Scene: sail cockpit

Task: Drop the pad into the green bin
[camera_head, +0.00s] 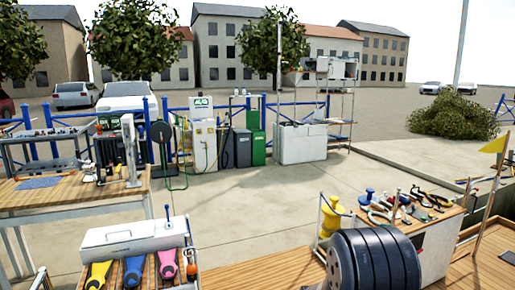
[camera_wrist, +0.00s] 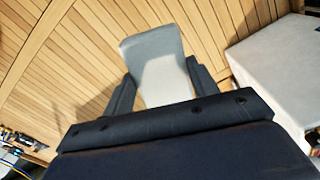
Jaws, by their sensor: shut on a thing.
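In the wrist view, my gripper (camera_wrist: 160,70) has its two dark fingers on either side of a pale grey pad (camera_wrist: 158,82), shut on it. The pad has a darker grey far end and is held over slatted wood. Its near end is hidden behind the gripper body. In the head view, a green bin (camera_head: 258,148) stands on the paving at the back, beside a dark grey bin (camera_head: 241,148). The pad and my gripper's fingers cannot be made out in the head view.
A white fuel pump (camera_head: 204,145) stands left of the bins and a pale grey chest (camera_head: 302,144) right of them. A wooden workbench (camera_head: 80,193) is at left. A tool-covered bench (camera_head: 440,215) is at right. Open paving lies between.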

